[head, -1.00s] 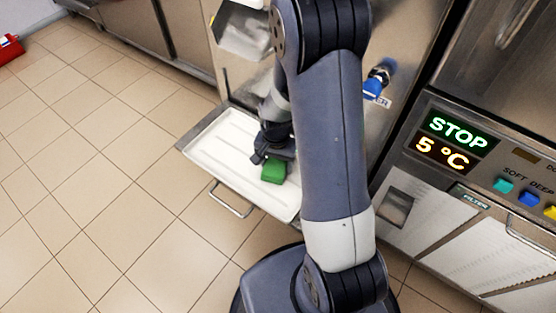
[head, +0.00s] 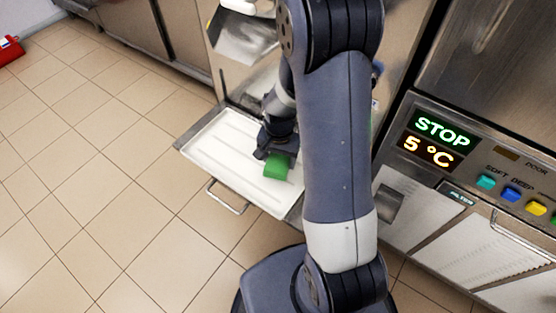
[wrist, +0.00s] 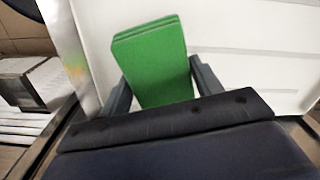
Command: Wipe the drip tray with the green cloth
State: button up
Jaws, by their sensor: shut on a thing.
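The green cloth (head: 278,166) is a folded block held at the end of my gripper (head: 268,154), over the right part of the drip tray. The drip tray (head: 222,152) is white, shallow and ribbed, pulled out from the machine with a metal handle on its front. In the wrist view the cloth (wrist: 152,62) stands between the two fingers of my gripper (wrist: 157,85), with the white tray (wrist: 235,30) behind it. I cannot tell whether the cloth touches the tray. My arm hides the tray's right end.
A metal handle (head: 228,197) sticks out at the tray's front. A freezer panel (head: 440,140) reading STOP and 5 °C, with coloured buttons, stands at the right. A red object (head: 10,50) lies at the far left. The tiled floor (head: 90,190) at the left is clear.

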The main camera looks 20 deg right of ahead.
jog(key=shift+r+p, duration=1.45)
jog(key=shift+r, duration=0.75)
